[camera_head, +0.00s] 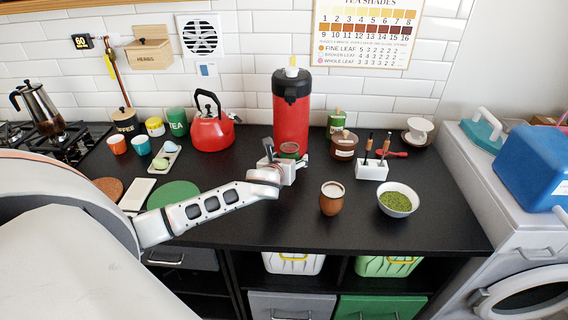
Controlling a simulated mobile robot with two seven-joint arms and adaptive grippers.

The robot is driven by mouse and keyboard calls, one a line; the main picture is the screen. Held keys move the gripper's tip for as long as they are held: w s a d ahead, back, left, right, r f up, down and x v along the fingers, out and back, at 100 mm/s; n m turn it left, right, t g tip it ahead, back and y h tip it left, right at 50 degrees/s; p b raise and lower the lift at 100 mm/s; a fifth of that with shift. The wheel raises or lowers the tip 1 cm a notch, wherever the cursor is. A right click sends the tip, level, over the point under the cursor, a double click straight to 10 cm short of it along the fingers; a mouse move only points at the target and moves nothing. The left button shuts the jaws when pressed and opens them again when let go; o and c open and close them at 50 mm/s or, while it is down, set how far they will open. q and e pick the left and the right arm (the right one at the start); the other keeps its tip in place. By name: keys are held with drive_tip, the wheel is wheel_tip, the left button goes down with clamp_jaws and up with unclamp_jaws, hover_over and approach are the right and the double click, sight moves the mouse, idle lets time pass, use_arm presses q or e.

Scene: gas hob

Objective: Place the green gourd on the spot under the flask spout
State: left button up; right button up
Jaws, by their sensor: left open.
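The red flask (292,108) with a black top stands upright at the back of the black counter. A small dark green cup-shaped thing with a reddish top, which I take to be the green gourd (289,149), is in front of the flask's lower body. My left gripper (285,158) is open at the gourd, with its fingers around or just in front of it; I cannot tell whether they touch it. The gripper hides the gourd's lower part and the spot under the spout. My right gripper is not in view.
A brown gourd (331,200) and a white bowl of green leaf (397,200) stand at the front right. A white holder (371,170) and a brown jar (344,146) are right of the gripper. A red kettle (211,132) stands left of the flask.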

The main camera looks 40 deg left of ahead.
use_arm(q)
drive_tip(key=p+v, duration=0.1)
drive_tip(key=v, duration=0.8)
drive_tip(key=shift+s+r+p, duration=0.15)
drive_tip(key=shift+s+p, duration=0.2)
drive_tip(key=shift+v, duration=0.75)
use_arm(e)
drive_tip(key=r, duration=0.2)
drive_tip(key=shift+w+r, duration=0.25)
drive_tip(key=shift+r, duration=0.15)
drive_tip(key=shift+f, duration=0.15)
use_arm(q)
drive_tip(key=shift+d, duration=0.1)
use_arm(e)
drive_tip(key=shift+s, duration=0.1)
